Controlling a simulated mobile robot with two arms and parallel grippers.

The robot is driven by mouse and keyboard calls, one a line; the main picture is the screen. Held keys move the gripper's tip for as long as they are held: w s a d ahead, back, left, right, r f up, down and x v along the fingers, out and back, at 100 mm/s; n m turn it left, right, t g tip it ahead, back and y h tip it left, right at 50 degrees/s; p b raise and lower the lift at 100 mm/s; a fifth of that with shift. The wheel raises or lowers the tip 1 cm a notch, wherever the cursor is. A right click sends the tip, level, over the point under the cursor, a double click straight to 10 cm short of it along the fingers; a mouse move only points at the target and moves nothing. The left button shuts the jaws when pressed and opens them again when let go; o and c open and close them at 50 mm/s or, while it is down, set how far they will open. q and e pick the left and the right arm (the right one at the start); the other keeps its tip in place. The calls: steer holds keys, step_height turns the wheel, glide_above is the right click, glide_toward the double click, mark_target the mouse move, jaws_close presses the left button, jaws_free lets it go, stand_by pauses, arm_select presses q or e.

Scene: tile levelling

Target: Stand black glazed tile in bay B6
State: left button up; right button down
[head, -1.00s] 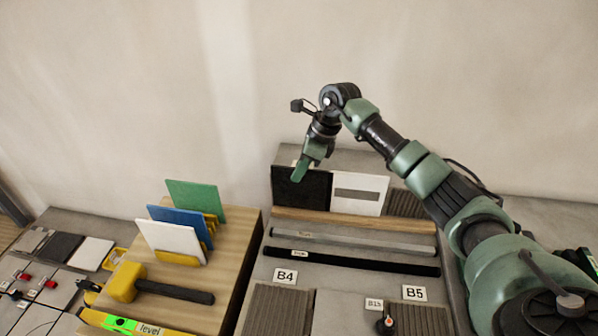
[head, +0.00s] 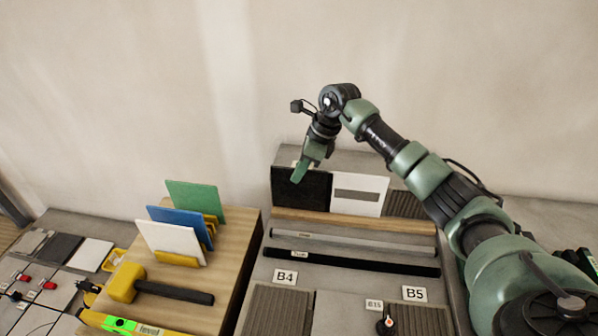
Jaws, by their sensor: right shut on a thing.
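The black glazed tile (head: 312,193) stands upright at the back of the grey bench, left of a white tile with a grey bar (head: 360,192). My right gripper (head: 301,171) comes down from above and is shut on the black tile at its top edge; the fingers hide part of that edge. I cannot tell whether the tile's foot touches the bench. My left gripper is not in view.
A wooden strip (head: 350,220) and grey and black bars (head: 350,262) lie in front of the tiles.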

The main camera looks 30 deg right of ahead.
steer(key=c, duration=1.5)
jaws_free()
steer(key=shift+d, duration=0.1)
steer(key=shift+f, duration=0.1)
steer(key=shift+r+p, duration=1.7)
steer(key=shift+r, duration=1.4)
steer(key=shift+f, duration=0.15)
